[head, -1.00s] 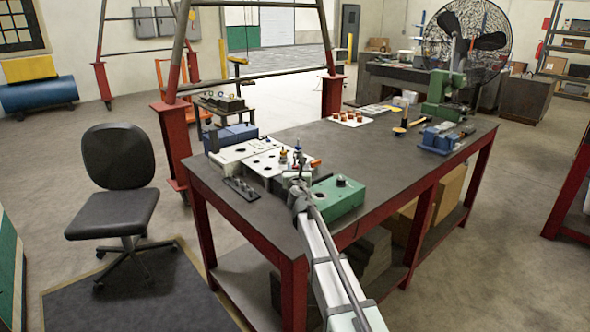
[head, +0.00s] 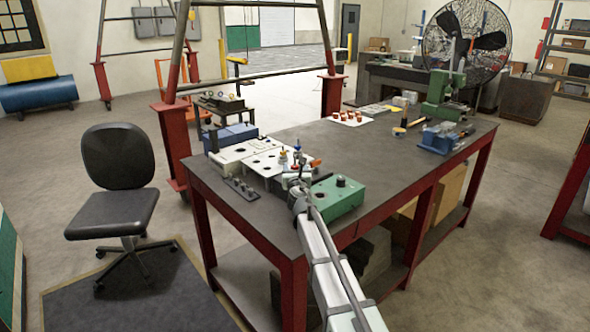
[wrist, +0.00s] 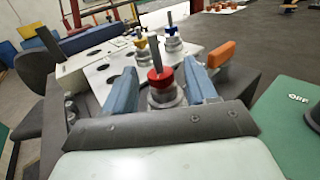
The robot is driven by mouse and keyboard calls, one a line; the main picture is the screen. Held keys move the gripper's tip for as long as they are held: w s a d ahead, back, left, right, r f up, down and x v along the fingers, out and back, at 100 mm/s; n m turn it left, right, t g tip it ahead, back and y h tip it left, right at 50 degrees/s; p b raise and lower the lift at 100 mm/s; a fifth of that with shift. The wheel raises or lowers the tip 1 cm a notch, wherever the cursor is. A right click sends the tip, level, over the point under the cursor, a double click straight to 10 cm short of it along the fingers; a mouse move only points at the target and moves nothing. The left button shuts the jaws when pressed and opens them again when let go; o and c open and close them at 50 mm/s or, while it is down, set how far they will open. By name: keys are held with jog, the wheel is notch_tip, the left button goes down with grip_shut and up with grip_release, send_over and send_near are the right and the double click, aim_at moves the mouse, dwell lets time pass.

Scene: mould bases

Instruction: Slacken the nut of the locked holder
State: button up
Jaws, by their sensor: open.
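In the wrist view a tool holder with a red nut (wrist: 160,78) stands upright, with a thin grey shank rising from it. My gripper (wrist: 162,88) is open, its two blue fingers on either side of this holder; I cannot tell if either touches it. Behind stand a holder with a blue ring (wrist: 170,32) and one with a yellow ring (wrist: 141,42). The holders stand on a pale plate with round holes (head: 262,163). In the head view my gripper (head: 297,184) is small and partly hidden by my arm. Which holder is locked does not show.
An orange block or handle (wrist: 221,53) stands close by the right finger. A green box (head: 335,197) with a black knob lies right of the plate. A dark rack with several pegs (head: 242,188) lies left. The bench's middle is clear.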

jog(key=s+d, duration=0.1)
jog(key=s, duration=1.2)
jog(key=shift+d, duration=0.4)
jog(key=shift+s, duration=0.1)
jog(key=shift+c, duration=0.2)
jog(key=w+a+n+y, duration=0.2)
jog(key=a, duration=2)
jog(key=w+d+m+h, duration=0.4)
jog(key=w+m+h, duration=0.1)
jog(key=h, duration=0.3)
jog(key=s+d+m+g+h, duration=0.2)
jog(key=d+m+g+h, duration=0.1)
jog(key=d+m+h, duration=0.4)
jog(key=shift+n, duration=0.5)
jog(key=x, duration=0.9)
jog(key=d+x, duration=0.1)
jog(key=x, duration=0.3)
jog(key=shift+s+d, duration=0.15)
jog(key=shift+d, duration=0.05)
